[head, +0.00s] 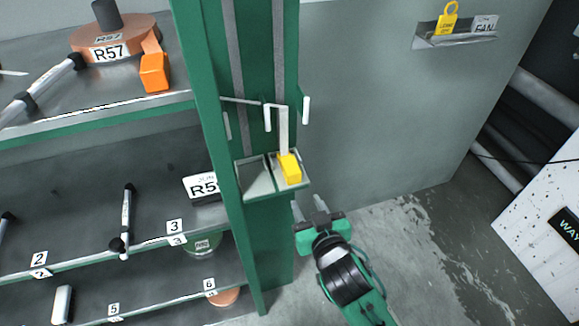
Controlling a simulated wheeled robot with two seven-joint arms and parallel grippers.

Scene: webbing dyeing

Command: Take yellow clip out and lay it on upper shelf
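A yellow clip (290,168) stands in the right compartment of a small grey two-part holder (262,189) fixed to the green post. A pale upright strip rises just behind the clip. My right gripper (309,206) is below and slightly right of the holder, apart from the clip, its two pale fingers spread with nothing between them. The upper shelf (110,103) is at the left; an orange clip (154,72) sits by its front edge beside a copper-coloured disc labelled R57 (110,53). My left gripper is not in view.
The green post (205,120) stands between the holder and the shelves. White pegs (306,110) stick out above the holder. Lower shelves (90,215) hold handled tools and numbered labels. A wall ledge (455,41) carries a yellow tag (446,20). Bare upper-shelf surface shows around the tools.

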